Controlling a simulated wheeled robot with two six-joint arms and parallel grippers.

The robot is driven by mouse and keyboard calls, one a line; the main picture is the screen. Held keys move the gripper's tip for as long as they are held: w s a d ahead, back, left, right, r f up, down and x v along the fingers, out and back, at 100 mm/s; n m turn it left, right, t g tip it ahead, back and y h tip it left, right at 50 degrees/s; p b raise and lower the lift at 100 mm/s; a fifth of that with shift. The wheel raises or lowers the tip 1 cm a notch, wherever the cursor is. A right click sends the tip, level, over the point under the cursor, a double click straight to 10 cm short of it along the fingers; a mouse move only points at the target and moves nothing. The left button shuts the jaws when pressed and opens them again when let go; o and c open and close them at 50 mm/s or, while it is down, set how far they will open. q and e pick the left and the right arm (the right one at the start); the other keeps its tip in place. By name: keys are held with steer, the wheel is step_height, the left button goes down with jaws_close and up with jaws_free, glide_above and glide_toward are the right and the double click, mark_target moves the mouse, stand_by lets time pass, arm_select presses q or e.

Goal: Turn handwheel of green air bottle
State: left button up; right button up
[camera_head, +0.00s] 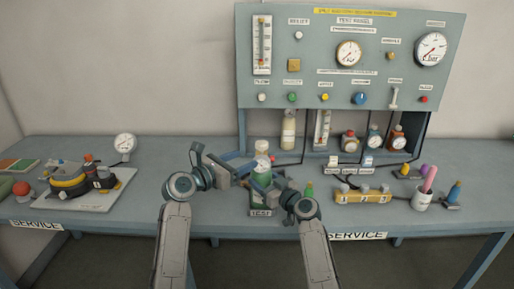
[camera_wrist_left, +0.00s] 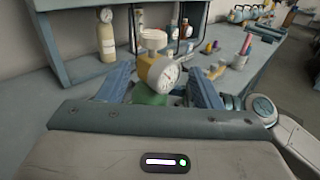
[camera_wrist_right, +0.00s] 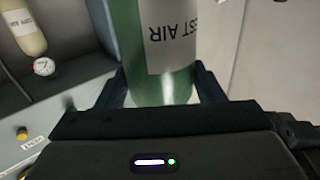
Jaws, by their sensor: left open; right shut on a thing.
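The green air bottle (camera_head: 262,181) stands upright at the bench's front middle, partly hidden by my grippers. Its pale round handwheel (camera_wrist_left: 152,39) tops a yellow valve with a white gauge (camera_wrist_left: 166,76); the handwheel also shows in the head view (camera_head: 262,146). My left gripper (camera_wrist_left: 160,82) is open, its blue fingers on either side of the valve and gauge, below the handwheel. Any contact there cannot be told. My right gripper (camera_wrist_right: 160,88) is shut on the bottle body (camera_wrist_right: 174,88), below the white label with upside-down "TEST AIR" lettering.
A gauge panel (camera_head: 390,75) rises behind the bench. A cream cylinder (camera_head: 288,130) stands in the recess below it. A breathing set on a white board (camera_head: 95,203) lies left. Bench between is clear.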

mark_target(262, 142)
arm_select(q)
steer(key=w+a+r+m+g+h, duration=0.1)
steer(key=w+a+m+g+h, duration=0.2)
steer(key=a+m+g+h, duration=0.1)
steer(key=x, duration=1.1)
steer(key=shift+d+f, duration=0.1)
steer(key=shift+d, duration=0.1)
steer(key=shift+s+n+y, duration=0.1)
steer(key=shift+n+y, duration=0.2)
steer(key=c, duration=1)
